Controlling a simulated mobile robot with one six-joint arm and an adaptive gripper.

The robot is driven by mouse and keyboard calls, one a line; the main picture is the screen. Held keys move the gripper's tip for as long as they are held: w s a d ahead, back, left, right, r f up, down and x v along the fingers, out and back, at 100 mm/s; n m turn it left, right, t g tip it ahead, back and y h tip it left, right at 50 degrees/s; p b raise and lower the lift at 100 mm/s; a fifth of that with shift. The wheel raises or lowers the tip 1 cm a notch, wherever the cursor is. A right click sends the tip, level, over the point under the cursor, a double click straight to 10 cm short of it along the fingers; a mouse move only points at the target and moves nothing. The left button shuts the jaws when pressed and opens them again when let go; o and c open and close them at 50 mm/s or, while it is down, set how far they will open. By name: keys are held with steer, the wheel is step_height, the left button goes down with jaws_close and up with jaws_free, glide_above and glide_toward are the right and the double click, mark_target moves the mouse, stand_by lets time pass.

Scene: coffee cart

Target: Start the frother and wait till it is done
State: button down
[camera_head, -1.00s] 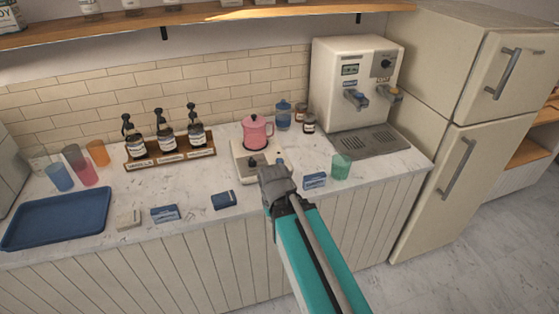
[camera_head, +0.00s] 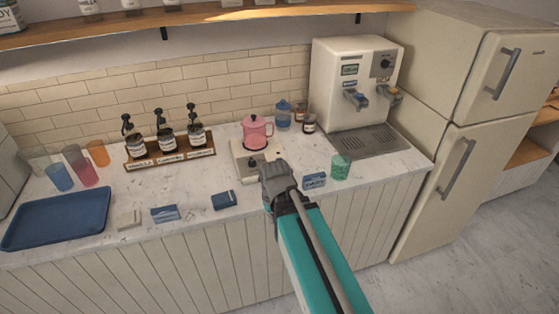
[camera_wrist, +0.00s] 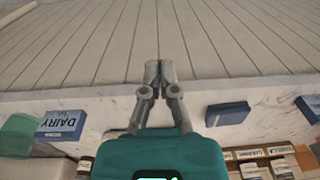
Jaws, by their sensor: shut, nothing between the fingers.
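The frother is a pink lidded jug (camera_head: 256,132) on a cream base (camera_head: 241,163) with a small dark knob on its front, on the counter. My gripper (camera_head: 272,168) is just in front of the base, at its right front corner. In the head view it hides part of the base, and I cannot tell whether it touches it. In the wrist view my gripper (camera_wrist: 160,68) has its fingertips together with nothing between them, against the counter's front panelling. The frother cannot be made out in the wrist view.
Blue cartons (camera_head: 314,180) and (camera_head: 224,200) lie either side of my gripper. A green glass (camera_head: 341,166) stands to the right, before the coffee machine (camera_head: 352,85). Syrup bottles on a wooden rack (camera_head: 171,160) and a blue tray (camera_head: 55,220) are left.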

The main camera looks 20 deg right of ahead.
steer(key=w+d+r+t+y+p, duration=0.1)
steer(key=w+d+r+t, duration=0.1)
steer(key=w, duration=0.7)
steer(key=w+d+r+m+t+y+p, duration=0.1)
steer(key=w+d+r+t+y+p, duration=0.1)
steer(key=w+d+r, duration=0.3)
steer(key=w+d+r+t+y+p, duration=0.1)
steer(key=w+d+r+t+y, duration=0.1)
steer(key=w, duration=1.1)
steer(key=shift+w+d+r+m+t+p, duration=0.2)
steer(key=shift+d+r+m+t+p, duration=0.15)
steer(key=shift+d+r+t, duration=0.55)
steer(key=shift+d+f+g, duration=0.15)
steer(key=shift+f+g, duration=0.15)
steer(key=shift+f, duration=0.05)
step_height(320, 180, down, 8)
steer(key=b, duration=0.9)
steer(key=shift+f, duration=0.25)
steer(key=shift+f, duration=0.15)
steer(key=shift+f+b, duration=0.3)
steer(key=shift+b, duration=0.1)
